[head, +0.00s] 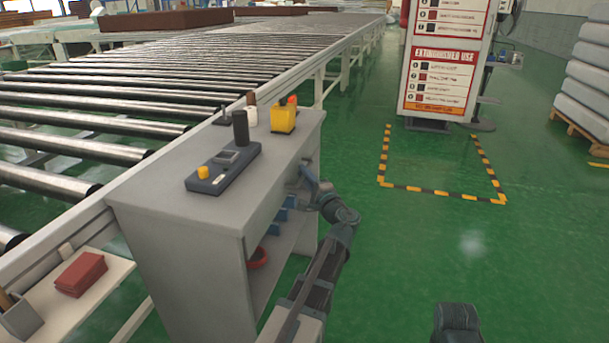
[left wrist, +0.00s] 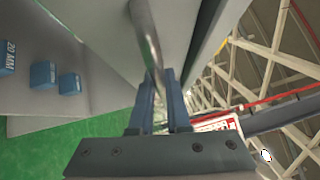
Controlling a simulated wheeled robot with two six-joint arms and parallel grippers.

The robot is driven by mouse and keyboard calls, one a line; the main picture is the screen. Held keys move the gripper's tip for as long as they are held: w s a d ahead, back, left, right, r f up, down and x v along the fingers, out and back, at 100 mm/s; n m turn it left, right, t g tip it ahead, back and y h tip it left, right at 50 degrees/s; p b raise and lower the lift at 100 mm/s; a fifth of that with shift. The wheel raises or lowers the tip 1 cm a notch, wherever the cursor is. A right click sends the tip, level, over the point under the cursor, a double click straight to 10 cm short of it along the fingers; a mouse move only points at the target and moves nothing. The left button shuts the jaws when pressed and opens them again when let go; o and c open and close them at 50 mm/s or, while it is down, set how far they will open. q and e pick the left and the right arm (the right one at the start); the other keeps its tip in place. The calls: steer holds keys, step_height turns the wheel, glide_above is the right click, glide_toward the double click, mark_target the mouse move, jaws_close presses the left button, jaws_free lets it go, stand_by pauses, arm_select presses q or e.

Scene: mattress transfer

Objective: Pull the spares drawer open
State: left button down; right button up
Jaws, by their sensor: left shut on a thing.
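The grey cabinet (head: 175,235) stands beside the roller conveyor, its open front facing right. My left gripper (head: 308,178) is at the upper part of that front. In the left wrist view my left gripper (left wrist: 161,88) is shut on a curved metal bar handle (left wrist: 147,38) on a grey panel, which appears to be the drawer front (left wrist: 105,12). The drawer front is mostly hidden in the head view, so I cannot tell how far it stands out. No label on it is readable.
A dark control box (head: 224,167), a yellow container (head: 283,117) and small bottles stand on the cabinet top. Blue boxes (left wrist: 43,74) and a red ring (head: 257,258) are on the shelves below. Green floor right of the cabinet is clear up to a striped floor marking (head: 440,192).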

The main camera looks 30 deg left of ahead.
arm_select(q)
steer(key=shift+d, duration=0.15)
stand_by(0.7)
steer(key=w+d, duration=0.2)
steer(key=d, duration=0.8)
steer(key=w+d, duration=0.3)
steer(key=d, duration=0.7)
steer(key=shift+d, duration=0.25)
steer(key=c, duration=0.9)
jaws_free()
steer(key=shift+s, duration=0.1)
